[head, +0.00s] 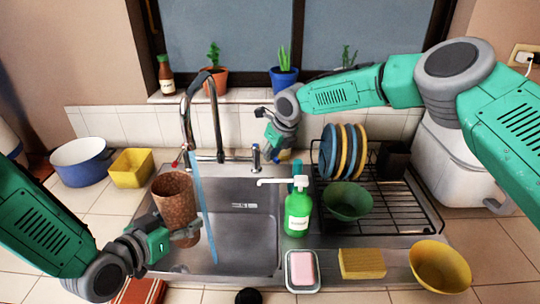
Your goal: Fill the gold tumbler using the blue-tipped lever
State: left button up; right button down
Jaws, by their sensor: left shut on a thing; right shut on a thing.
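The gold tumbler (174,198), brown-gold and speckled, is upright over the left part of the sink. My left gripper (178,238) is shut on its lower part. A blue stream of water (205,215) falls from the tall curved tap (186,115) to the sink floor, passing just right of the tumbler. My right gripper (272,143) is shut at the back edge of the sink, right of the tap, where it covers the blue-tipped lever; the lever's tip is hidden. A red-tipped lever (178,160) shows on the tap's left side.
A green soap bottle (297,212) stands at the sink's right edge. A dish rack (395,205) holds plates and a green bowl (347,201). A pink soap dish, yellow sponge (361,263) and yellow bowl (440,266) line the front. A blue pot (82,165) is at left.

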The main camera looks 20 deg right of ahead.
jog(key=shift+s+d+f, duration=0.1)
jog(key=shift+s+f, duration=0.05)
jog(key=shift+f, duration=0.15)
jog(key=c, duration=1.6)
grip_release()
jog(key=shift+o, duration=0.2)
jog(key=shift+d+r, duration=0.1)
jog(key=shift+r, duration=0.05)
jog(key=shift+r, duration=0.15)
jog(key=v, duration=1.1)
jog(key=shift+r, duration=0.25)
